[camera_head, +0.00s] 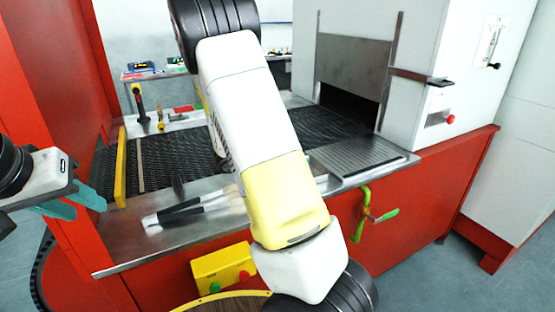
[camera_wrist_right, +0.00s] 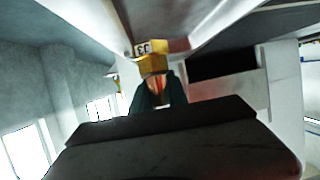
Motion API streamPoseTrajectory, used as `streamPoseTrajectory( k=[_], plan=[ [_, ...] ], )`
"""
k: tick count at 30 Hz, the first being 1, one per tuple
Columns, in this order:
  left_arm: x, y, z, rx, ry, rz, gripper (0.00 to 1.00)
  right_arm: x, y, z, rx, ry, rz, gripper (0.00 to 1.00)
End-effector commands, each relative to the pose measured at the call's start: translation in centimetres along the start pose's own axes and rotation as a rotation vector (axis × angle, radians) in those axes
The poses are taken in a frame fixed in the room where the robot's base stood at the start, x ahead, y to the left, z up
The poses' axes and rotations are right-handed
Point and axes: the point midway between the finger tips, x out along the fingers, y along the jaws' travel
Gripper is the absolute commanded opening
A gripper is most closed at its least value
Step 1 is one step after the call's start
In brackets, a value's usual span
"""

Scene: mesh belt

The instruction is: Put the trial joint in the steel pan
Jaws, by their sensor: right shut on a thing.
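My left gripper (camera_head: 70,203) is at the left edge in the head view, with its two teal fingers apart and nothing between them. My right arm crosses the middle of the head view, and its gripper is out of that view. In the right wrist view my right gripper (camera_wrist_right: 158,92) is shut on a small yellow and reddish piece (camera_wrist_right: 152,64) with a white number tag. I take this piece to be the trial joint; its shape is partly hidden by the dark fingers. I cannot pick out the steel pan for certain in either view.
A dark mesh belt (camera_head: 180,165) runs to the furnace (camera_head: 352,70) opening. A ridged grey plate (camera_head: 365,157) lies at the right of the red bench (camera_head: 400,200). Black-and-white handled tools (camera_head: 190,210) lie on the front steel ledge. A yellow button box (camera_head: 222,268) is below.

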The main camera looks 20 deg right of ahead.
Motion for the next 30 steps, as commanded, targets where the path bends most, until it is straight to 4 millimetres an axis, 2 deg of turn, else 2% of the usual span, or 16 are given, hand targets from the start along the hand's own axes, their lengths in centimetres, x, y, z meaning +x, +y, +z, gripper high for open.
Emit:
streamPoseTrajectory(
  k=[3,11,15,18,30],
  plan=[
    [0.0,0.0,0.0,0.0,0.0,0.0,0.36,1.7,-1.9,-0.5,0.003,0.002,0.002,0.0],
    [0.0,0.0,0.0,0.0,0.0,0.0,0.36,3.3,-3.8,-0.9,0.001,0.001,0.001,0.0],
    [0.0,0.0,0.0,0.0,0.0,0.0,0.36,4.1,-3.7,1.3,-0.005,0.001,0.002,0.0],
    [0.0,0.0,0.0,0.0,0.0,0.0,0.36,4.5,-3.8,2.2,-0.003,0.002,0.001,0.0],
    [0.0,0.0,0.0,0.0,0.0,0.0,0.36,4.7,-3.7,2.7,-0.001,0.001,0.0,0.0]
  ],
)
